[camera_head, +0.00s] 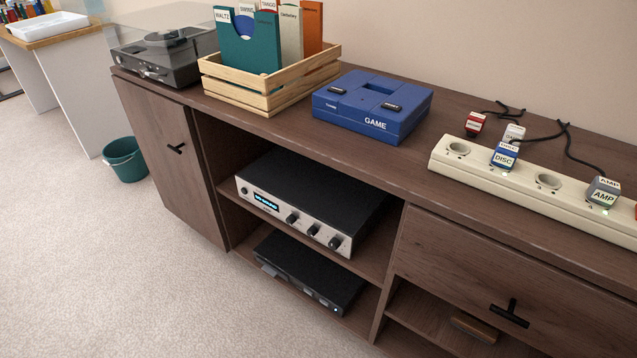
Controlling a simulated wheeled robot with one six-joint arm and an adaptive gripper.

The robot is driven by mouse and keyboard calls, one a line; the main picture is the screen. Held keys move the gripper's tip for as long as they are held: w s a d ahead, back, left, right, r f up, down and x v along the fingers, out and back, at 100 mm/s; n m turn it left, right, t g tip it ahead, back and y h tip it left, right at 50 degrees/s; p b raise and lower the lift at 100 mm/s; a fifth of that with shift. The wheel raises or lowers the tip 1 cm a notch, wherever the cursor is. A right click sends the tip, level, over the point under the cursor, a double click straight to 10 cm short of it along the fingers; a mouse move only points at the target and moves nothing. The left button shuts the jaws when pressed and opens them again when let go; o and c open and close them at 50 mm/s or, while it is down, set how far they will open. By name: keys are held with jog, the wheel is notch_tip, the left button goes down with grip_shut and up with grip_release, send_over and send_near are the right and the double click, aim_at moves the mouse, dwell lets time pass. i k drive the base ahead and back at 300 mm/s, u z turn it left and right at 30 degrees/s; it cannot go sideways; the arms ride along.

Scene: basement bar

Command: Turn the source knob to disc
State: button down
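A silver-fronted amplifier (300,207) with a black top sits on the upper open shelf of the brown cabinet. Its front has a small lit blue display (266,201) at the left. Three dark knobs are in a row to the right of it: a left knob (291,218), a middle knob (313,230) and a right knob (335,242). Their labels are too small to read, so I cannot tell which is the source knob or where it points. My gripper is not in view.
A black player (306,274) sits on the shelf below. On the cabinet top (290,129) stand a turntable (162,58), a wooden crate (262,101) of sleeves, a blue GAME console (372,105) and a power strip (524,184) with labelled plugs. A green bucket (126,160) stands on the carpet; the carpet in front is clear.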

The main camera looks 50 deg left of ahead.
aim_at(291, 219)
jog(key=u, duration=0.25)
jog(key=k, duration=1.15)
jog(key=u, duration=1.45)
